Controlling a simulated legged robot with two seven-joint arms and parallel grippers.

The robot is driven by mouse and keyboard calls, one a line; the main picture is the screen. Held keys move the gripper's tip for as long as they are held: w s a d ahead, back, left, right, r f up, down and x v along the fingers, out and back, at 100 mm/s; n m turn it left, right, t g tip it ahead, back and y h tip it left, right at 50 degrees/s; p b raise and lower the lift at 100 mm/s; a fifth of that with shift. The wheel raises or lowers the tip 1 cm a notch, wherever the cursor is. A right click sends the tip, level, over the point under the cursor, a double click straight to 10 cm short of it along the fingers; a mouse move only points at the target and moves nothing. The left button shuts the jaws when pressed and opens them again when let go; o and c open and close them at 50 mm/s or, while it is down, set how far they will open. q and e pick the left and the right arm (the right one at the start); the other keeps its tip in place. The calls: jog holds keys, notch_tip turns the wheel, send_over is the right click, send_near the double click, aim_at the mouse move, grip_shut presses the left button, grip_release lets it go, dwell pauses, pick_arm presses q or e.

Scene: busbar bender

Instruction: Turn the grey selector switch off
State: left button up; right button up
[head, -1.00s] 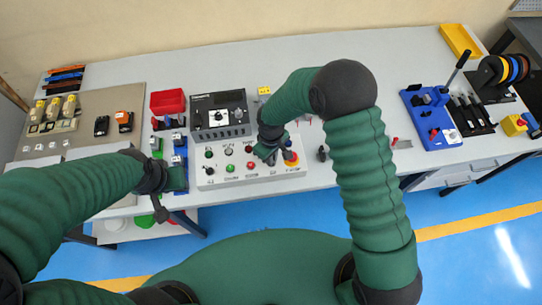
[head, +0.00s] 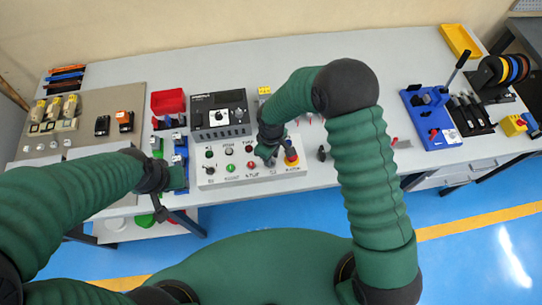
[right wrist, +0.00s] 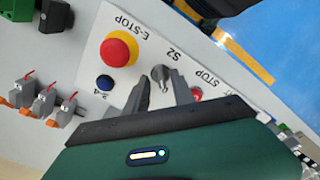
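The grey selector switch (right wrist: 161,76), by the S2 label, is on the white control panel (right wrist: 122,88). My right gripper (right wrist: 161,84) is at the switch, one finger on each side of its knob. The fingers are apart, and I cannot tell whether they touch the knob. In the head view the right gripper (head: 271,158) hides most of the switch under my arm. My left gripper (head: 161,208) hangs by the table's front edge, left of the panel; its opening is unclear.
A red emergency stop on a yellow base (right wrist: 118,50) and a blue button (right wrist: 105,84) sit beside the switch. A red stop button (right wrist: 196,94) is on its other side. A grey meter box (head: 220,115) stands behind the panel.

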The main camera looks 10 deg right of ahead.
notch_tip(320, 180, up, 17)
jog(key=b, duration=0.1)
jog(key=shift+f, duration=0.15)
dwell(0.5)
